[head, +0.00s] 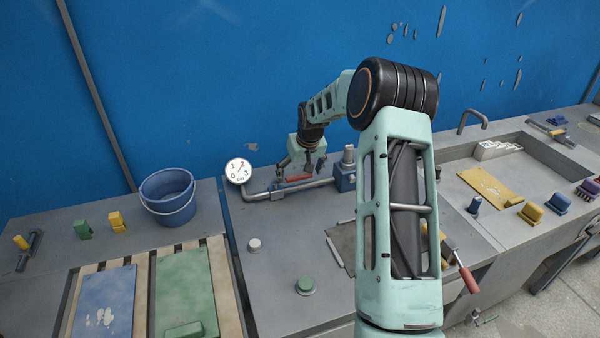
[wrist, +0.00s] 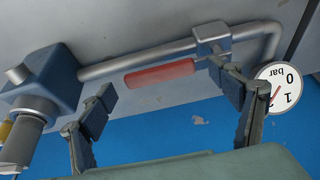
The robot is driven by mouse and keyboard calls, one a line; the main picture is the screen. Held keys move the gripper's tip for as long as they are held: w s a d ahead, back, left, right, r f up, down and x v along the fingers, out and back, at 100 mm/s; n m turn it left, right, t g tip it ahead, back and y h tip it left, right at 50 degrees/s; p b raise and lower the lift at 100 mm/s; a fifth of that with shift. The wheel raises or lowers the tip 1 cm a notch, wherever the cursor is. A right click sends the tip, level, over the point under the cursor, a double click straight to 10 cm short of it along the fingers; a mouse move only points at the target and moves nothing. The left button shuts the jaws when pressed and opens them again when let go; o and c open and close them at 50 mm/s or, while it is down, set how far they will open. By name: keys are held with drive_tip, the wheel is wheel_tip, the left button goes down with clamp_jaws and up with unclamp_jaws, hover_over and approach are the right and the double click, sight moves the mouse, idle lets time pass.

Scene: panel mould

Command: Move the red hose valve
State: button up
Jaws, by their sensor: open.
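The red hose valve handle (head: 299,179) lies roughly along a grey pipe on the back of the middle bench, below the blue wall. In the wrist view the red handle (wrist: 160,74) runs beside the pipe, from a grey valve body (wrist: 213,40). My gripper (head: 302,167) is close to the handle at the back of the bench. In the wrist view my gripper (wrist: 164,86) is open, with one finger towards each end of the handle. Nothing is held. Whether a finger touches the handle I cannot tell.
A round pressure gauge (head: 238,171) stands at the pipe's left end; a blue block fitting (head: 345,178) is at its right. A blue bucket (head: 168,197) stands to the left. A green button (head: 305,286) and a pale knob (head: 254,245) sit on the bench in front.

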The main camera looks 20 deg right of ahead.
drive_tip(key=c, duration=1.7)
drive_tip(key=shift+f, duration=0.1)
